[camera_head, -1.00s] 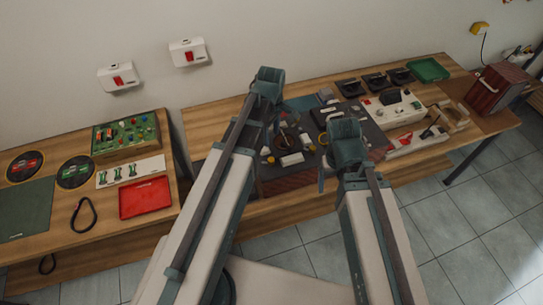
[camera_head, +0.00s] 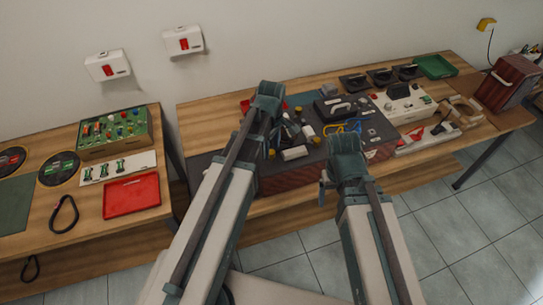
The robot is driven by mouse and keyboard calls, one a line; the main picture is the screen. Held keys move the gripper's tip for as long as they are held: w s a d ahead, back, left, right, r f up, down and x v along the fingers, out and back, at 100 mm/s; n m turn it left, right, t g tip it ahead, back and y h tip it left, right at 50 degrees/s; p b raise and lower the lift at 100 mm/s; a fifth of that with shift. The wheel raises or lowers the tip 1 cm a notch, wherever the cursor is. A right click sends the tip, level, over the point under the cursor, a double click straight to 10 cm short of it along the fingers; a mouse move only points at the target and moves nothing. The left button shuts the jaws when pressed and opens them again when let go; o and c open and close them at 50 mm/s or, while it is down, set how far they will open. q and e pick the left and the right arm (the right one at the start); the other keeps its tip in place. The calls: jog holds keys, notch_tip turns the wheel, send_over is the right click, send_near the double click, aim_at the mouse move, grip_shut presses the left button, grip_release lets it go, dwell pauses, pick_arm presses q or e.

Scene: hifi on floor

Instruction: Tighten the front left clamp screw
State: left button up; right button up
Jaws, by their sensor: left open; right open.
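A dark-topped unit with reddish sides (camera_head: 290,179) stands on the right-hand bench. Black, yellow and white parts (camera_head: 294,153) are on its top, partly behind my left arm. I cannot pick out the front left clamp screw; it is too small or hidden. My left gripper (camera_head: 268,100) is over the left part of the unit; its fingers are mostly hidden behind the wrist. My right gripper (camera_head: 340,150) is over the unit's front, right of the left one. Both are open, and I see nothing held in them.
A white device (camera_head: 404,103), several black holders and a green tray (camera_head: 436,66) are on the bench's right part. A dark red case (camera_head: 505,85) stands at its right end. The left bench holds a red tray (camera_head: 131,195) and a green board (camera_head: 114,133). A gap separates the benches.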

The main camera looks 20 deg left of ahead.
pick_arm(q)
jog(key=shift+f, duration=0.65)
pick_arm(e)
jog(key=shift+f, duration=0.6)
pick_arm(q)
jog(key=shift+r, duration=0.1)
grip_shut()
